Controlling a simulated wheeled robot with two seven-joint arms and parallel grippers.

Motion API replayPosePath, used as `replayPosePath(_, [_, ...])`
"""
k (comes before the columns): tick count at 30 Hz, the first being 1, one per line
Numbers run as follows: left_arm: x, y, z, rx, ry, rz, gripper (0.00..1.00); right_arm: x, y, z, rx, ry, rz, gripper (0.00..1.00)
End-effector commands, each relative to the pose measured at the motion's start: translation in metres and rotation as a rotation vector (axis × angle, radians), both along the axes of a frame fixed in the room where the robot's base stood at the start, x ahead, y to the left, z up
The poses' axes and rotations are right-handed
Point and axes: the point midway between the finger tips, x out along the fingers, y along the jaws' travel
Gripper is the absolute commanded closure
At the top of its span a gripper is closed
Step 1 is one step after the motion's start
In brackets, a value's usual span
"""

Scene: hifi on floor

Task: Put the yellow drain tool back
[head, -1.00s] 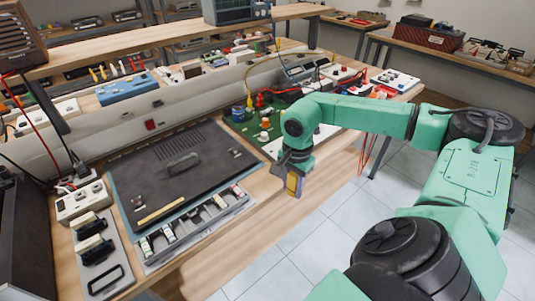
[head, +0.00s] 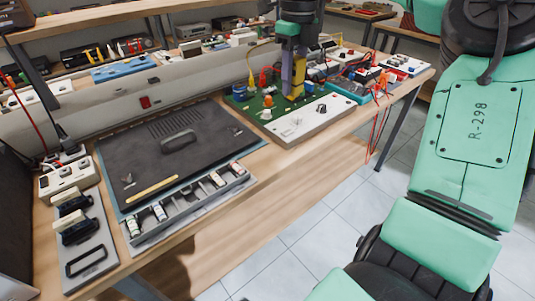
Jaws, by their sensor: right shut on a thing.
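My right gripper (head: 291,77) hangs pointing down over the green circuit board at the back middle of the bench. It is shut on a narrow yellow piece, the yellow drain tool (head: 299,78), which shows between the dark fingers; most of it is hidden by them. The lower end of the fingers and tool is close above the board or touching it; I cannot tell which. My left gripper is not in view.
The green board (head: 243,106) with its white panel (head: 318,122) carries knobs and plugs. A black-lidded unit (head: 190,150) with a yellow strip (head: 152,187) lies left of it. Red leads (head: 378,125) hang over the bench edge. The front wooden strip (head: 225,215) is clear.

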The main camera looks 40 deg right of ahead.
Motion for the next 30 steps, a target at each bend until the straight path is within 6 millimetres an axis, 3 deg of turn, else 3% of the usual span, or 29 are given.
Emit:
replayPosePath(3, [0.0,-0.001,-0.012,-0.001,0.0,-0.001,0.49,0.022,0.036,0.0,-0.004,0.003,-0.064,1.0])
replayPosePath(8, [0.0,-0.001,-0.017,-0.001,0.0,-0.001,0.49,0.029,0.053,-0.01,0.001,0.004,-0.092,1.0])
replayPosePath(18, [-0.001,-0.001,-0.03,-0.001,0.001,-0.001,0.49,0.028,0.053,-0.118,0.004,0.006,-0.091,1.0])
replayPosePath(30, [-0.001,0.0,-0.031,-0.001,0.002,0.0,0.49,0.028,0.052,-0.193,0.0,0.003,-0.091,1.0])
